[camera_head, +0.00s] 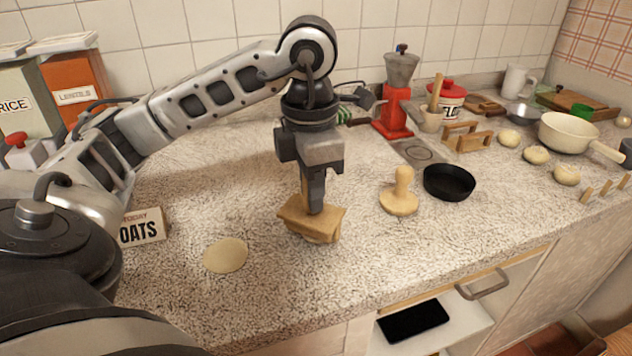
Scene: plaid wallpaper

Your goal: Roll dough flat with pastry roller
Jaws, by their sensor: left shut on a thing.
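My left gripper (316,205) points down over the counter, shut on a light wooden tool (312,222) with a blocky lower part. The fingers hide part of the tool. I cannot tell for sure whether it is the pastry roller, or whether it touches the counter. A flat round piece of dough (225,255) lies on the counter to the left of the tool, apart from it. Several pale dough balls, one of them here (536,155), sit at the far right. My right gripper is not in view.
A mushroom-shaped wooden press (401,195) and a black round pan (449,182) stand right of the gripper. A red grinder (392,110) and a cream pot (567,132) are farther back. An OATS box (142,228) stands left. An open drawer (455,325) is below the counter edge.

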